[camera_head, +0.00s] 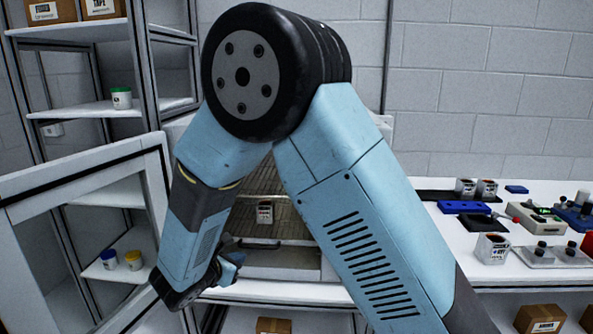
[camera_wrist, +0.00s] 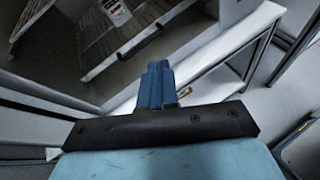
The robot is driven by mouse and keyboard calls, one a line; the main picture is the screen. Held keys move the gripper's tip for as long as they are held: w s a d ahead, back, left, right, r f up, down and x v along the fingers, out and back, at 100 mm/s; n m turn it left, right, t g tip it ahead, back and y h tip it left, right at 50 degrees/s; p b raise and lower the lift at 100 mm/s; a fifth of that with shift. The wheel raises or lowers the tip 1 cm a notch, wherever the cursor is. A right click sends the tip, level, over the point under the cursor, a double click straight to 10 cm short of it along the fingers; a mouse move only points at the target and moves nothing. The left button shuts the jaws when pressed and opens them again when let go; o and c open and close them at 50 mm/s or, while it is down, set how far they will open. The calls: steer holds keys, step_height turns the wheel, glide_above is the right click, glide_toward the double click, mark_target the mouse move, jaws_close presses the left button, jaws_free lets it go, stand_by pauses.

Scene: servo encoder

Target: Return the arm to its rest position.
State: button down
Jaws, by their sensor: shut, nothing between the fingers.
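My blue arm fills the middle of the head view, bent at a large black joint. My gripper (camera_head: 229,262) hangs low at the left of the arm, in front of the open cabinet. In the wrist view my gripper (camera_wrist: 156,72) shows as blue fingers pressed together, with nothing between them. My forearm and upper arm hide much of the cabinet.
An open cabinet (camera_head: 285,258) stands behind my arm, with a small labelled container (camera_head: 265,212) on its wire rack. Its open door (camera_head: 75,170) is at the left, beside a shelf unit (camera_head: 80,113). A white bench (camera_head: 480,285) with several devices is at the right.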

steer(key=s+d+r+m+g, duration=0.1)
steer(key=d+r+m+g, duration=0.3)
steer(key=d, duration=0.5)
steer(key=s+d+r+m+g+h, duration=0.1)
steer(key=d+r+m, duration=0.45)
steer(key=d, duration=0.35)
steer(key=s+d+r+m+g, duration=0.1)
steer(key=d+r+m+g, duration=0.3)
steer(key=d, duration=0.6)
steer(key=s+d+r+m+y, duration=0.2)
steer(key=s+d+r+m, duration=0.1)
steer(key=s+m, duration=0.2)
steer(key=s+d+r+m+t+y, duration=0.1)
steer(key=s+d+r+m+y, duration=0.1)
steer(key=s, duration=0.5)
steer(key=s+d+r+m+t+y, duration=0.1)
steer(key=s+d+r+m+y, duration=0.1)
steer(key=s+d+r+m, duration=0.2)
steer(key=shift+s+d+m, duration=0.95)
steer(key=shift+s+m, duration=0.05)
steer(key=shift+m, duration=1.15)
steer(key=shift+s, duration=0.15)
